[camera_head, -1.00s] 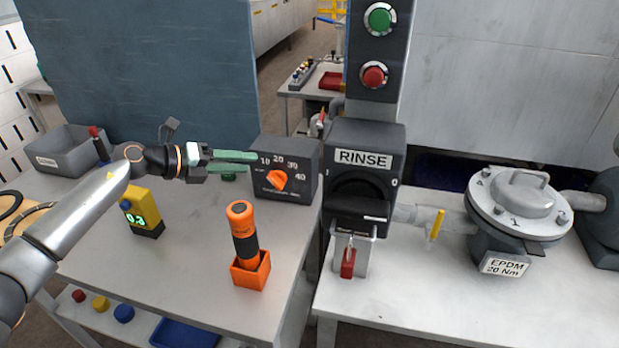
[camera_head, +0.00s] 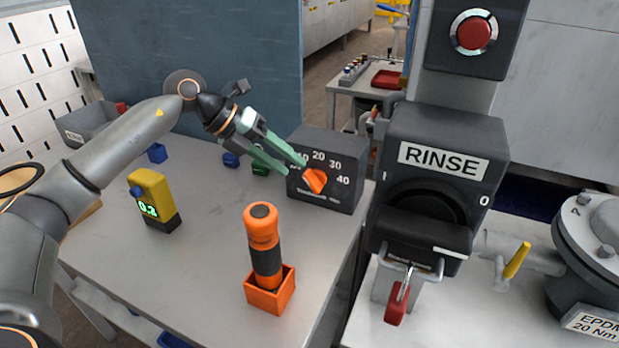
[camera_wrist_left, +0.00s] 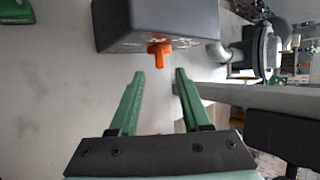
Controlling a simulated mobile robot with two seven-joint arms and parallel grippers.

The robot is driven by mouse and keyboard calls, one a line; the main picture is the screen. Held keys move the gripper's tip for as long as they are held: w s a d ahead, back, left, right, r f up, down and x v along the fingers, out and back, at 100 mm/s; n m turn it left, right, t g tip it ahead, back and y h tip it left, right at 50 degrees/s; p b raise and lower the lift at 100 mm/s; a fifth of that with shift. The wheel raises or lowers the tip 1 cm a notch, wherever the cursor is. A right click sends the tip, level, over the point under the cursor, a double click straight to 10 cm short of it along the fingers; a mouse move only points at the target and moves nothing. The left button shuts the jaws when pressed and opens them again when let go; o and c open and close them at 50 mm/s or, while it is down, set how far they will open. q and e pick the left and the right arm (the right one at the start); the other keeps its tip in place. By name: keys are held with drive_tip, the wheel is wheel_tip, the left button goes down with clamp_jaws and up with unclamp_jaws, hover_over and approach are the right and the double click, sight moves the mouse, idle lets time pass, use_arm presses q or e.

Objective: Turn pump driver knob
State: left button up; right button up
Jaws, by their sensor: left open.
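The pump driver is a dark box (camera_head: 345,189) on the grey table, with a dial marked 20, 30 and 40. Its orange knob (camera_head: 315,181) sits on the front face; it also shows in the left wrist view (camera_wrist_left: 158,55). My left gripper (camera_head: 295,169) is at the box's left front, its green fingers pointing toward the knob. In the left wrist view the fingers (camera_wrist_left: 159,72) are apart, with the knob just beyond and between their tips. Nothing is between them. In the head view the fingers cover the dial's left numbers. My right gripper is not in view.
An orange and black cylinder tool (camera_head: 263,245) stands in an orange holder (camera_head: 285,292) in front of the box. A yellow meter (camera_head: 150,195) stands to the left. The dark RINSE unit (camera_head: 440,160) stands right of the table. Bare tabletop lies between meter and holder.

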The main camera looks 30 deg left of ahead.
sight(304, 174)
use_arm(q)
drive_tip(key=x, duration=0.6)
drive_tip(key=shift+w+d+f, duration=0.1)
drive_tip(key=shift+w, duration=0.05)
clamp_jaws()
idle(0.4)
